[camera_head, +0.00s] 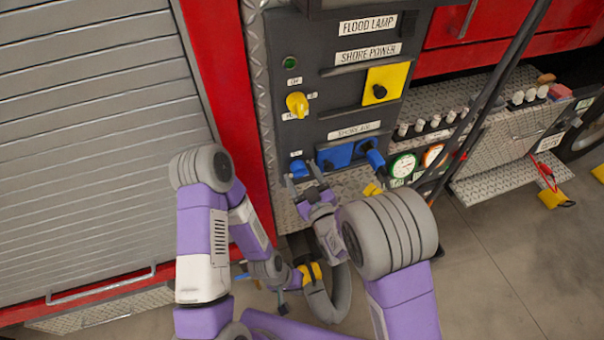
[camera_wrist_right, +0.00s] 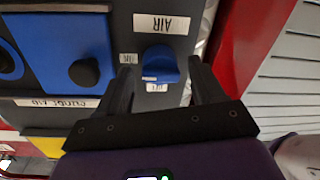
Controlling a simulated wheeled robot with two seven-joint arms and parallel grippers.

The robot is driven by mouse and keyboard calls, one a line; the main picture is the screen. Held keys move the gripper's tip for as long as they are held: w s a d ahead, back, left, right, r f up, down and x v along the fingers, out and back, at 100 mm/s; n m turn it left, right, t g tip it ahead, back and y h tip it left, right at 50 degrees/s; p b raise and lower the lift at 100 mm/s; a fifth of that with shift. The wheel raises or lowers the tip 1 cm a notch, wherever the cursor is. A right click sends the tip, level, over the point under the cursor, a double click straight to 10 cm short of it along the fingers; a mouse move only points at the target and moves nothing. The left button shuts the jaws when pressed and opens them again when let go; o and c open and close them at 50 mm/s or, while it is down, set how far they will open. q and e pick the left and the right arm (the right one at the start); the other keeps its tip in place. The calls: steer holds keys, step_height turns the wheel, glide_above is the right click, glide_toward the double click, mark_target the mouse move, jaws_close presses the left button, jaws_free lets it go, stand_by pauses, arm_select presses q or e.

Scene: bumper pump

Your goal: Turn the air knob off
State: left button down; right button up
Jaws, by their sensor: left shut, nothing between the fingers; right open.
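The blue air knob (camera_head: 298,168) is on the dark panel at its lower left, and it also shows in the right wrist view (camera_wrist_right: 160,65) beside an upside-down AIR label (camera_wrist_right: 161,24). My right gripper (camera_head: 302,178) is open at the knob. In the right wrist view its two fingers (camera_wrist_right: 162,85) stand on either side of the knob's lower part; I cannot tell whether they touch it. Small white labels sit beside and below the knob there, too small to read surely. My left gripper (camera_head: 282,298) is shut and empty, low in the head view, away from the panel.
A blue cover (camera_head: 335,155) and a blue plug (camera_head: 371,155) are right of the knob. A yellow knob (camera_head: 297,104) is above it. Gauges (camera_head: 403,165) and dark hoses stand further right. A grey hose (camera_head: 335,305) hangs below, near my left gripper. A shutter (camera_head: 90,130) fills the left.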

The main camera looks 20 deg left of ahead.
steer(key=shift+w+a, duration=0.25)
steer(key=shift+w, duration=0.05)
steer(key=shift+c, duration=0.5)
steer(key=c, duration=0.9)
steer(key=shift+n+b, duration=1.7)
steer(key=shift+b, duration=0.05)
steer(key=n+b, duration=0.2)
steer(key=n, duration=0.1)
steer(key=shift+n+b, duration=0.3)
steer(key=n+b, duration=0.1)
steer(key=n, duration=0.1)
steer(key=shift+n+h, duration=0.3)
steer(key=shift+r+n+b, duration=0.1)
steer(key=shift+n+b, duration=0.55)
steer(key=shift+n, duration=0.55)
steer(key=n, duration=0.4)
steer(key=shift+a+r+n+h+b, duration=0.1)
steer(key=shift+n+h+b, duration=0.2)
steer(key=shift+n+b, duration=0.1)
steer(key=shift+n, duration=0.3)
